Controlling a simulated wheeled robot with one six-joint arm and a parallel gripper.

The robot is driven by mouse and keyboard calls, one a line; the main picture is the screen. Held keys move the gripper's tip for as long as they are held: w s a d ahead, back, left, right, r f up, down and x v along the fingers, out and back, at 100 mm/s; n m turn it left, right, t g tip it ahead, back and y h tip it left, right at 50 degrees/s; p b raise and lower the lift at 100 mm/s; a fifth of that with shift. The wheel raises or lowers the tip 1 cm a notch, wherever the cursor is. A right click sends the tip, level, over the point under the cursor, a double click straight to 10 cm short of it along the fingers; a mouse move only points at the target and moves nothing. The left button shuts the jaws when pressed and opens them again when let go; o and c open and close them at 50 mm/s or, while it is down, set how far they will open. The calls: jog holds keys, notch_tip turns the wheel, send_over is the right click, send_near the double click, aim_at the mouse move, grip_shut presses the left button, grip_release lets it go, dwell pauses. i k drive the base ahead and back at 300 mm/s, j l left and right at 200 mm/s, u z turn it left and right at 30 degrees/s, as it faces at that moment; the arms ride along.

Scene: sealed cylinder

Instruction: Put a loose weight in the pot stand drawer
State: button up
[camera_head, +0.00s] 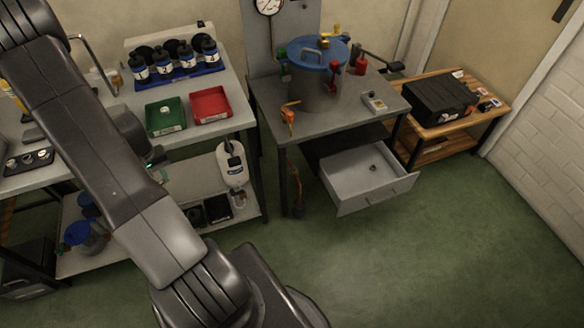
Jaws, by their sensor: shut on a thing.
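The pot stand is a grey metal table (345,120) bearing a large pot with a blue lid (318,55). Its drawer (350,182) is pulled out below the top, and a small dark round thing (373,168) lies inside it. My gripper (158,172) shows only in part at the right edge of my arm, in front of the left bench and well left of the drawer. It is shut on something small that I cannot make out. A dark tray (38,164) with several small round pieces, possibly weights, lies on the left bench.
A green bin (165,117) and a red bin (211,106) stand on the left bench, with dark bottles (185,60) behind. A wooden bench (485,112) with a black case (438,100) stands at right. The green floor (400,265) before the drawer is clear.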

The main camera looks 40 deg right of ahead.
aim_at(348, 187)
jog(key=l+u, duration=0.15)
jog(key=l, duration=0.3)
jog(key=k+l+u, duration=0.15)
jog(key=l, duration=0.35)
jog(key=k+l+u, duration=0.1)
jog(key=l, duration=0.35)
jog(key=k+l+u, duration=0.15)
jog(key=l, duration=0.3)
jog(key=k+l+u, duration=0.15)
jog(key=l, duration=0.25)
jog(key=k+l+u, duration=0.15)
jog(key=l, duration=0.3)
jog(key=k+l+u, duration=0.15)
jog(key=l, duration=0.2)
jog(key=k+l+u, duration=0.1)
jog(key=k+l, duration=0.15)
jog(key=l, duration=0.15)
